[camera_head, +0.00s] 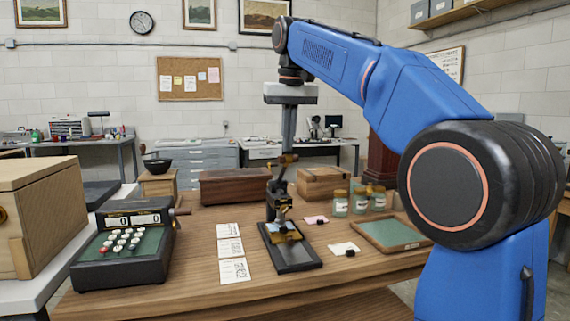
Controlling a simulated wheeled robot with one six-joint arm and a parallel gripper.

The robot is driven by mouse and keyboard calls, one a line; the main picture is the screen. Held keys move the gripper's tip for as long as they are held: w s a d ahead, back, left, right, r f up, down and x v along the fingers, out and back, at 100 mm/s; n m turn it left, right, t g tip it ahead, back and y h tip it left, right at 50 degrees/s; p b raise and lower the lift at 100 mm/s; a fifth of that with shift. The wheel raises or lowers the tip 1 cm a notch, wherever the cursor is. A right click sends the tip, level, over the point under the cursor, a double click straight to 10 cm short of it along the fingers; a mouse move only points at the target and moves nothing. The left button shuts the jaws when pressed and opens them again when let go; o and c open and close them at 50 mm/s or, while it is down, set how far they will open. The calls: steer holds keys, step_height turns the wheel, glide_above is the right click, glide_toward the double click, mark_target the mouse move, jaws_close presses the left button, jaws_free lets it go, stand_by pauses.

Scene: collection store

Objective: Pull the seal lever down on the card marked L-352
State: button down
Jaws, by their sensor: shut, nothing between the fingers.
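A black and brass seal press (285,240) stands on the wooden table, with its upright column and a raised lever (289,159) at the top. My gripper (288,149) points straight down, shut and empty, with its fingertips at the lever's top end in the picture; I cannot tell whether they touch. Three white cards (231,248) lie in a row left of the press.
An adding machine (125,242) stands at the left and a green-lined tray (392,232) at the right. Several glass jars (341,203) and wooden boxes (235,186) stand behind the press. My arm covers the right side. The table's front middle is clear.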

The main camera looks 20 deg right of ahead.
steer(key=shift+r, duration=2.5)
steer(key=s+d+f+t, duration=0.1)
steer(key=s+d+f, duration=0.1)
steer(key=s+f, duration=0.9)
steer(key=s+d+f, duration=0.2)
steer(key=s+f, duration=0.9)
steer(key=f, duration=0.7)
steer(key=s+d+f+t, duration=0.1)
steer(key=s+d+f, duration=0.2)
steer(key=s+f, duration=0.8)
step_height(320, 180, down, 4)
steer(key=shift+s+f+t, duration=0.25)
steer(key=shift+t, duration=0.05)
steer(key=c, duration=2.4)
jaws_free()
steer(key=shift+c, duration=0.2)
